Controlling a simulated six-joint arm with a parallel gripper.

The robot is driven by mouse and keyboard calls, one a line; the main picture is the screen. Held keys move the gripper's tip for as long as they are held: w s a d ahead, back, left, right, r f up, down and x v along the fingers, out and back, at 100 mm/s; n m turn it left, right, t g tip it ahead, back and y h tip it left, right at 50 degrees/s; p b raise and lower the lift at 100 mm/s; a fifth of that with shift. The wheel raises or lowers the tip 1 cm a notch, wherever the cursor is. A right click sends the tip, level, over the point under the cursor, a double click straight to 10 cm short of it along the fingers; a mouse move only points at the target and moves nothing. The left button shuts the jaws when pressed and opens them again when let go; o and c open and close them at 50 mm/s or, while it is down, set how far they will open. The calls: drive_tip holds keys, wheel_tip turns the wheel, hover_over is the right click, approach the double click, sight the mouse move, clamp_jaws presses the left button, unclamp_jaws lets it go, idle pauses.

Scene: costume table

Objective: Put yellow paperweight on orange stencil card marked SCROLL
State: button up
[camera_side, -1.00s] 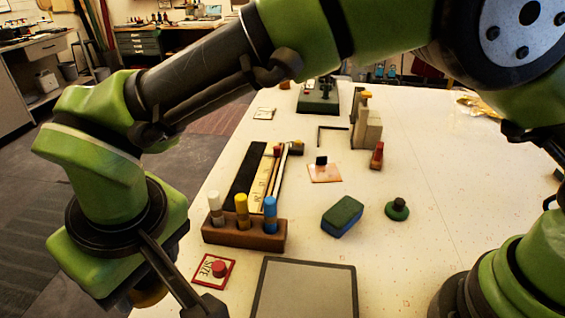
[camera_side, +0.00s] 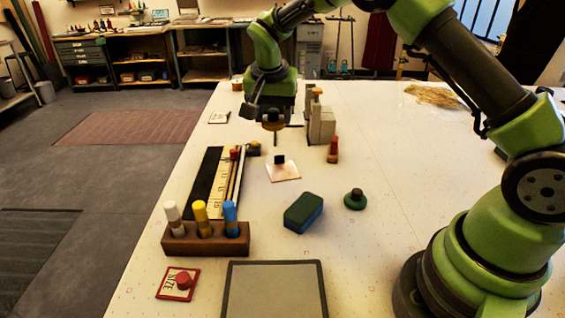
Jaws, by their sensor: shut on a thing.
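My gripper (camera_side: 272,112) is over the far part of the table, pointing down. It is shut on a small dull-yellow round thing, which looks like the yellow paperweight (camera_side: 272,126); its dark lower part hangs beneath. It appears to be above the table, though the exact height is hard to tell. A pale orange card (camera_side: 291,176) lies nearer the camera, below the gripper in the picture, with a small black block (camera_side: 280,159) on it. I cannot read any word on this card, so I cannot tell whether it is marked SCROLL.
Grey upright blocks (camera_side: 322,124) and a red figure-like piece (camera_side: 333,150) stand right of the gripper. A wooden marker rack (camera_side: 205,240), a red SIZE card (camera_side: 164,289) with a red knob, a green-blue sponge (camera_side: 303,212) and a green knob (camera_side: 355,200) are nearer. The right middle is clear.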

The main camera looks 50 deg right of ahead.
sight(279, 126)
drive_tip(key=shift+m, duration=0.4)
drive_tip(key=x, duration=0.3)
drive_tip(key=s+x, duration=0.1)
drive_tip(key=x, duration=0.2)
drive_tip(key=s+x, duration=0.1)
drive_tip(key=x, duration=0.3)
drive_tip(key=shift+d, duration=0.2)
drive_tip(key=shift+f, duration=2.65)
drive_tip(key=o, duration=1.1)
drive_tip(key=shift+f, duration=0.1)
drive_tip(key=v, duration=1.2)
drive_tip(key=shift+a+r, duration=0.15)
drive_tip(key=shift+r, duration=0.1)
